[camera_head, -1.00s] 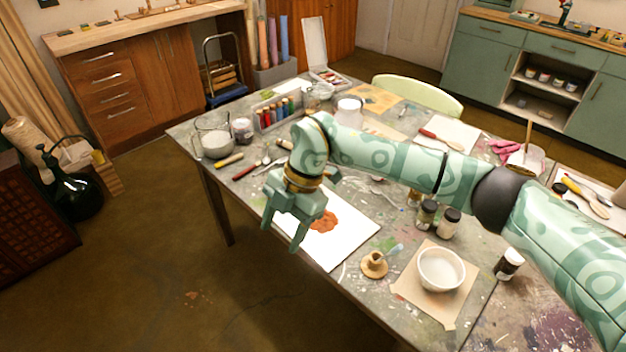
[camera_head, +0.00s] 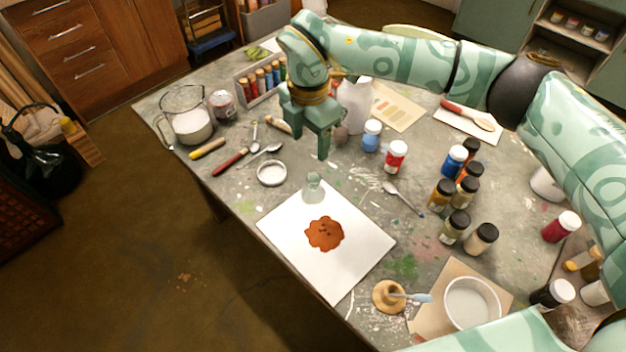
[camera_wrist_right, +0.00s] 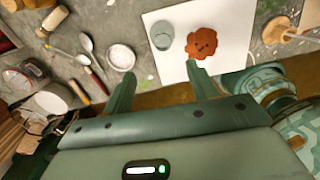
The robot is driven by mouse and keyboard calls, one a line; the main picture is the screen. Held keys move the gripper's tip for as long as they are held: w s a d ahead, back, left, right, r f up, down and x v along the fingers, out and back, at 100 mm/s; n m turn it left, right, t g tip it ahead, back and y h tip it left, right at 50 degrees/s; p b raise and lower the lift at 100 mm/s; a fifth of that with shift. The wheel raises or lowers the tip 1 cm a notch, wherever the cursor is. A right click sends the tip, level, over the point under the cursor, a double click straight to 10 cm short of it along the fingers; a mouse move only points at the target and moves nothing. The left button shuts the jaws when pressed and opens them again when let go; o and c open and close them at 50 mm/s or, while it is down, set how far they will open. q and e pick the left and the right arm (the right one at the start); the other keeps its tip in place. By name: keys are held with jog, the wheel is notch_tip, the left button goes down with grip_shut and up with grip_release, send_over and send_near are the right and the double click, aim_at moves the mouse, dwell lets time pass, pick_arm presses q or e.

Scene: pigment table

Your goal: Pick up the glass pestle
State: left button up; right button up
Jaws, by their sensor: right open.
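A clear glass piece with a narrow knob and a wider foot, which looks like the glass pestle (camera_head: 313,189), stands upright near the far corner of a white sheet (camera_head: 345,268). Beside it on the sheet lies a patch of orange-brown pigment (camera_head: 324,233). My right gripper (camera_head: 309,143) is open and empty, above the table and just behind the pestle in the head view. In the right wrist view, the pestle (camera_wrist_right: 162,36) shows beyond the gap between the open fingertips (camera_wrist_right: 158,72), apart from both. My left gripper is not in view.
A shallow white dish (camera_head: 271,174), spoons and a red-handled tool (camera_head: 230,162) lie left of the pestle. A glass jug (camera_head: 187,118) stands farther left. Several paint jars (camera_head: 396,156) stand to the right. A white bowl (camera_head: 472,303) and a wooden holder (camera_head: 389,297) are at the front.

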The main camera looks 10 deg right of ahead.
aim_at(310, 176)
notch_tip(310, 176, down, 10)
jog(key=shift+r+b, duration=0.1)
jog(key=shift+b, duration=1.1)
jog(key=f, duration=0.1)
jog(key=f+b, duration=0.1)
jog(key=f, duration=0.1)
jog(key=f+b, duration=0.1)
jog(key=f, duration=0.1)
jog(key=shift+s+d+f, duration=0.1)
jog(key=shift+d+f, duration=0.05)
jog(key=shift+d, duration=0.25)
jog(key=shift+c, duration=0.9)
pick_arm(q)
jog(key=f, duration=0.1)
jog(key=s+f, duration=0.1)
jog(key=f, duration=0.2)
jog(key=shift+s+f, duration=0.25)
pick_arm(e)
jog(key=c, duration=1.1)
